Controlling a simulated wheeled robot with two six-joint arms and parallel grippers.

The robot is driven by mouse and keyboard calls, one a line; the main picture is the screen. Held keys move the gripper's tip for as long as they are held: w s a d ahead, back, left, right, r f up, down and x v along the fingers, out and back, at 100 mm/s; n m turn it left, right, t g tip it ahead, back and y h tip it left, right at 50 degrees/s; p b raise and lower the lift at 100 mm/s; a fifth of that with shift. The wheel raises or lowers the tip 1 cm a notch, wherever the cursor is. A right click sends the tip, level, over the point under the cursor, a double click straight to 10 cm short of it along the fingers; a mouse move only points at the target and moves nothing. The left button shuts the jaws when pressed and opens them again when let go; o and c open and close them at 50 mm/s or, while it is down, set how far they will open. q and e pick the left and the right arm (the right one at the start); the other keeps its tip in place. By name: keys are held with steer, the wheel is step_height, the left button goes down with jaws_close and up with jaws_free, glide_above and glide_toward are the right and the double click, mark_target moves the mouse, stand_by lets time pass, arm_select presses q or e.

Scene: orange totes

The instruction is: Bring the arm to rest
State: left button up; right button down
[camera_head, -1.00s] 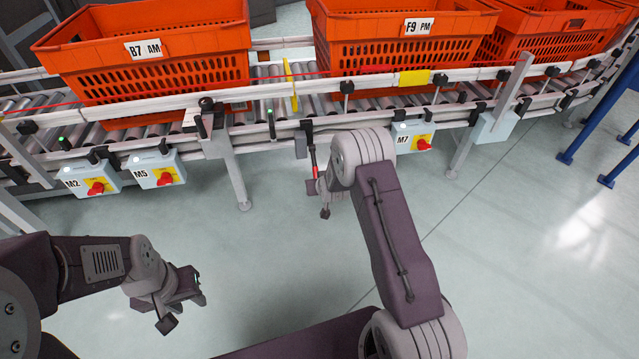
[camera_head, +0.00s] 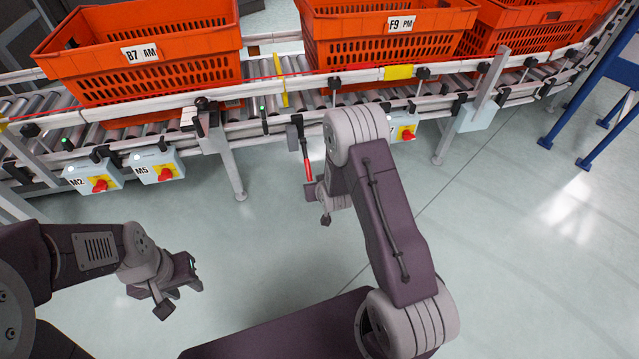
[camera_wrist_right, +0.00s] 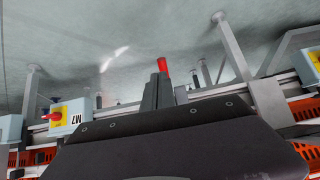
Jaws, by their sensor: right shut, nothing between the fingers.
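My right arm (camera_head: 385,215) reaches forward over the floor toward the conveyor in the head view. Its gripper (camera_head: 313,190) is small and partly hidden by the wrist. In the right wrist view the gripper (camera_wrist_right: 158,92) is shut, with nothing seen held between the fingers. A red-tipped piece (camera_wrist_right: 162,65) shows just past the fingers. In the head view a red and grey rod (camera_head: 306,158) stands by this gripper; I cannot tell whether they touch. My left gripper (camera_head: 190,272) hangs over bare floor at lower left, empty as far as seen; its jaw gap is unclear.
A roller conveyor (camera_head: 280,117) crosses the back, carrying orange totes labelled B7 AM (camera_head: 150,75) and F9 PM (camera_head: 385,45), and another at right (camera_head: 520,35). Switch boxes (camera_head: 155,166) hang below its rail. Blue legs (camera_head: 580,110) stand at right. The floor between is clear.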

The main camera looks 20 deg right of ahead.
steer(key=shift+s+a+r, duration=0.1)
steer(key=shift+s+r, duration=0.15)
steer(key=shift+s, duration=0.7)
steer(key=w+a+r+t+p, duration=0.15)
steer(key=w+r, duration=0.25)
steer(key=r, duration=0.9)
steer(key=s+a+r, duration=0.1)
steer(key=s+r, duration=0.3)
steer(key=r, duration=0.3)
steer(key=s+a+f+n+g+y, duration=0.1)
steer(key=s+f+g, duration=0.3)
steer(key=s, duration=0.8)
steer(key=s+f+g, duration=0.1)
steer(key=s+g, duration=0.5)
steer(key=s, duration=0.6)
step_height(320, 180, up, 38)
steer(key=p, duration=3.8)
steer(key=shift+w+p, duration=0.15)
steer(key=shift+p, duration=0.25)
steer(key=shift+t, duration=0.25)
